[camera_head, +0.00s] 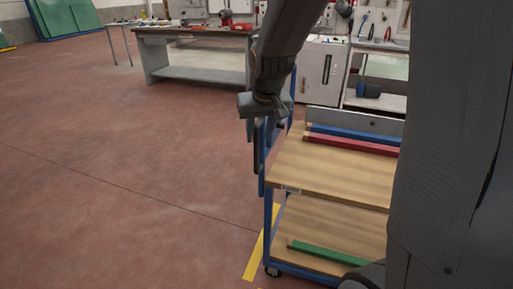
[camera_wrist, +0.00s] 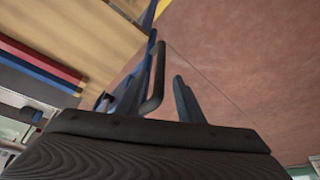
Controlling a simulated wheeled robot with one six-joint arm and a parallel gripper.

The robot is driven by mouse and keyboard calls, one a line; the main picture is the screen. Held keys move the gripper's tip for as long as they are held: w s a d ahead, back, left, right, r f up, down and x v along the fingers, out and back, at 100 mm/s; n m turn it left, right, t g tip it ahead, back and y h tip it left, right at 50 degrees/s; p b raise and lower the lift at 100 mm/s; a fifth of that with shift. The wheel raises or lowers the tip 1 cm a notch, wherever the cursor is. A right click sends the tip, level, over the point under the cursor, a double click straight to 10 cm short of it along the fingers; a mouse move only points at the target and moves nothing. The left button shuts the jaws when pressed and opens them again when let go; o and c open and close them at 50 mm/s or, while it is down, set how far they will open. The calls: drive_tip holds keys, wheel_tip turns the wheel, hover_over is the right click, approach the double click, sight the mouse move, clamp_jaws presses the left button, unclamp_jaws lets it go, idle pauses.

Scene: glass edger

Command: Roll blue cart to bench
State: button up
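The blue cart (camera_head: 330,165) stands at the right of the head view. It has a blue frame and two wooden shelves. Its dark handle (camera_head: 257,160) is at its left end, and shows in the wrist view (camera_wrist: 157,75). My gripper (camera_head: 260,130) points down at the handle. In the wrist view its fingers (camera_wrist: 158,100) are apart, with the handle between them and a gap visible on the right side. A grey bench (camera_head: 200,75) stands at the back, left of my arm.
Blue and red bars (camera_head: 355,138) lie on the cart's top shelf, a green bar (camera_head: 330,253) on the lower one. A yellow floor strip (camera_head: 258,255) runs beside the cart. A white cabinet (camera_head: 322,72) stands behind. The red floor at left is clear.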

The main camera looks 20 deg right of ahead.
sight(257, 143)
drive_tip(key=shift+x, duration=3.7)
clamp_jaws()
